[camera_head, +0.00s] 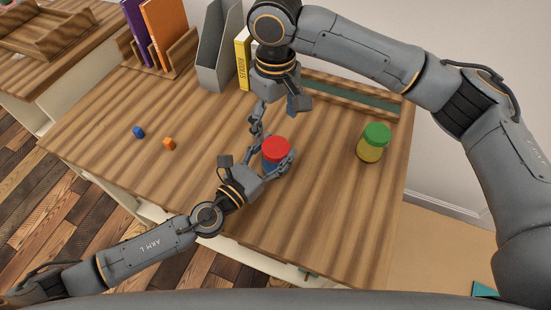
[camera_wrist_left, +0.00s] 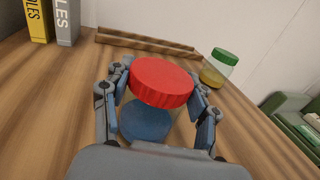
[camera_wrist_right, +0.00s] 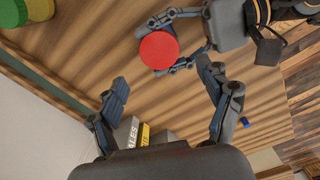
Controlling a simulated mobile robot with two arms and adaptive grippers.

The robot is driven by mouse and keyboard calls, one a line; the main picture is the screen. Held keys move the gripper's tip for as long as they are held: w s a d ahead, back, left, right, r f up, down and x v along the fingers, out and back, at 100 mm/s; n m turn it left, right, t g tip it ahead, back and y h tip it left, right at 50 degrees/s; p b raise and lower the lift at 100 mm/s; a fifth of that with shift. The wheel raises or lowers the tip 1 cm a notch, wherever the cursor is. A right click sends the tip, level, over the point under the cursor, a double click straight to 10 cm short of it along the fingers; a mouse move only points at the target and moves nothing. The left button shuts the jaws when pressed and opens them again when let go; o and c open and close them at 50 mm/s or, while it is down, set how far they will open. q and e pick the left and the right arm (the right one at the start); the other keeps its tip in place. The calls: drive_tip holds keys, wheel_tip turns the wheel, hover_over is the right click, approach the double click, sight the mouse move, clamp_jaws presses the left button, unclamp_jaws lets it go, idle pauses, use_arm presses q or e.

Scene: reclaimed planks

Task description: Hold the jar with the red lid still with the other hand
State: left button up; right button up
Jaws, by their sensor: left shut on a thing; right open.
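The jar with the red lid (camera_head: 276,147) stands on the wooden table, with blue contents visible through its side in the left wrist view (camera_wrist_left: 146,122). My left gripper (camera_head: 272,159) is shut around the jar's body, with one finger on each side just below the lid; both fingers show in the left wrist view (camera_wrist_left: 160,88). The lid is on the jar. My right gripper (camera_head: 274,108) is open and empty, above and behind the jar. In the right wrist view its fingers (camera_wrist_right: 163,80) are spread wide, and the red lid (camera_wrist_right: 159,50) lies beyond them.
A jar with a green lid (camera_head: 376,134) and yellow contents stands at the right. Books (camera_head: 165,30), a grey file holder (camera_head: 216,55) and a low wooden tray (camera_head: 345,95) line the back. The front right is clear.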

use_arm(q)
drive_tip(key=shift+f, duration=0.2)
drive_tip(key=c, duration=0.3)
drive_tip(key=shift+s, duration=0.1)
clamp_jaws()
drive_tip(key=shift+f, duration=0.1)
use_arm(e)
drive_tip(key=shift+w, duration=0.1)
